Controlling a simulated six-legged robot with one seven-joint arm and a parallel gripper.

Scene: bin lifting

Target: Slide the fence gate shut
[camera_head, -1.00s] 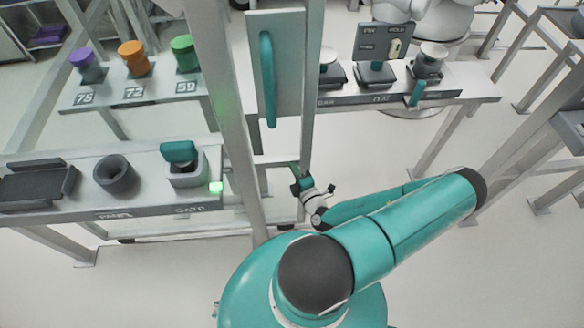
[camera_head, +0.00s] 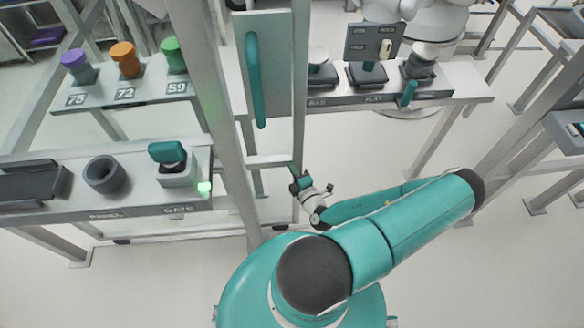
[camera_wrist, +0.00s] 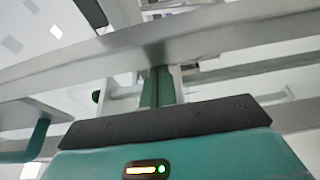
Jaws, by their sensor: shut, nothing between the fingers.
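The gate shows in the head view as a pale upright panel (camera_head: 278,62) between two grey posts, with a long vertical teal handle (camera_head: 255,80) on it. My gripper (camera_head: 294,172) is below the panel and to the right of the handle, apart from it, near the lower part of the right post. Its green fingers are shut together and empty, and they also show in the wrist view (camera_wrist: 157,87), in front of a grey bar. A teal bent bar (camera_wrist: 38,140) is at the left of the wrist view; I cannot tell whether it is the handle.
A grey post (camera_head: 216,100) stands left of the panel. A bench (camera_head: 120,200) labelled GATE holds a teal-topped switch (camera_head: 167,152) and a green light (camera_head: 204,188). Coloured knobs stand on a shelf behind. A device bench (camera_head: 440,92) is beyond at right.

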